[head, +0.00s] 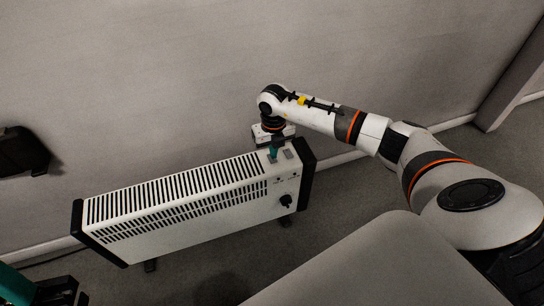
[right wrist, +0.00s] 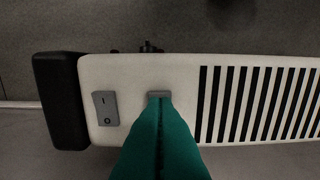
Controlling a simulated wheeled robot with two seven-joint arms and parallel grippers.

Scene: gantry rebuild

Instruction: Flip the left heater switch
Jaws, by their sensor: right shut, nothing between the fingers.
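The heater (head: 180,205) is a long white box with black end caps and a slotted top. It stands near the wall in the head view. Two grey switches sit on its top near the right end. The left switch (right wrist: 158,94) is mostly covered by my green fingers in the right wrist view. The other switch (right wrist: 107,108), marked I and O, shows clear beside them. My right gripper (head: 273,155) points down at the left switch, shut and empty, with its tips at or just above it; contact cannot be told. My left gripper does not show.
A dark knob (head: 285,199) is on the heater's front right. A black object (head: 22,152) is at the left by the wall. A green and black item (head: 58,291) is cut off at the bottom left. Bare floor shows in front of the heater.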

